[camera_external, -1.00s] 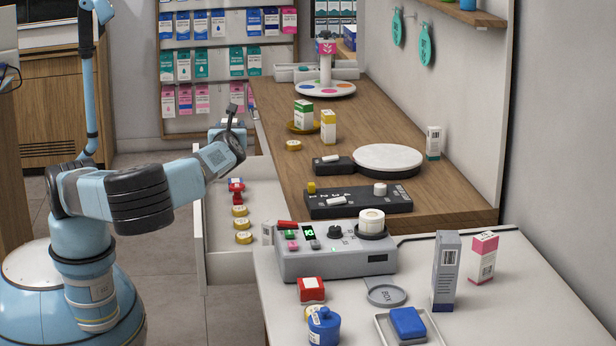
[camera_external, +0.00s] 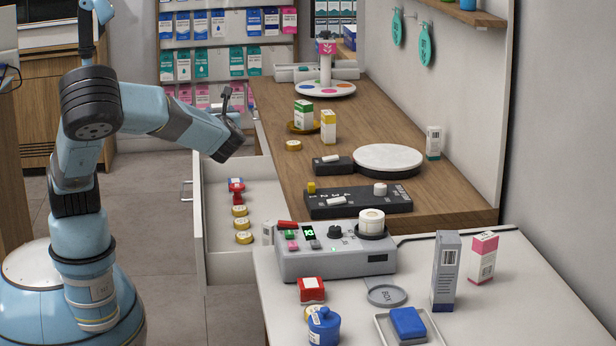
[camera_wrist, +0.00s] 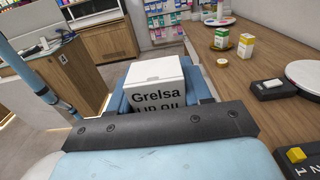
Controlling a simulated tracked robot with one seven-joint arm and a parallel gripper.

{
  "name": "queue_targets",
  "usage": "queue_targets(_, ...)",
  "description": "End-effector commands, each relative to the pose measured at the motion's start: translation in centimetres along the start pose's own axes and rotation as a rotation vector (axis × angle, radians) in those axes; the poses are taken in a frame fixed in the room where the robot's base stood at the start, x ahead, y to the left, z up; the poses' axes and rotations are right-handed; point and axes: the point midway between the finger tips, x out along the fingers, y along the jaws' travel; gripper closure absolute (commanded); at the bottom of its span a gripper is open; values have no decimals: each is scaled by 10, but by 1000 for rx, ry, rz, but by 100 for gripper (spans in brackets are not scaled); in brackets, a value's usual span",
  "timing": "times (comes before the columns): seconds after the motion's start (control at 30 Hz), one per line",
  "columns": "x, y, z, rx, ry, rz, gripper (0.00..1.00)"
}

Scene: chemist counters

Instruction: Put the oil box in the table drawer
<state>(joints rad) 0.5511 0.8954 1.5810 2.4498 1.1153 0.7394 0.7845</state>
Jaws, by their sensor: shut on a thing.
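The oil box (camera_wrist: 158,85) is white with black "Grelsa LIP OIL" lettering, in the middle of the wrist view. My gripper (camera_wrist: 163,82) is shut on it, with blue fingers around its sides. In the external view, my wrist is above the far part of the open drawer and tilts downward; the fingers and box are hidden or too unclear to make out. The white table drawer (camera_external: 201,240) is pulled out to the left of the wooden counter. A red item (camera_external: 237,186) and several yellow-lidded round items (camera_external: 242,237) lie in it.
The wooden counter (camera_external: 275,125) right of the drawer holds a green-white box (camera_external: 304,113), a yellow-white box (camera_external: 328,127) and a white round plate (camera_external: 387,158). A grey device (camera_external: 335,256) stands on the white table near the drawer's front end.

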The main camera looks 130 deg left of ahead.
Motion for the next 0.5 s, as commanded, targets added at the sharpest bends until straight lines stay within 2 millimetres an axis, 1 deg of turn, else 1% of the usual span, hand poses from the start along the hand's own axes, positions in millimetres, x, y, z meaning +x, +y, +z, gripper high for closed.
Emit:
queue_targets(0.07,-2,1,3,0,2,3,81)
queue_targets(0.1,-2,2,0,2,-1,6,81)
queue_targets(0.37,-2,2,-27,2,-1,7,81)
queue_targets(0.5,-2,2,-45,3,-3,6,81)
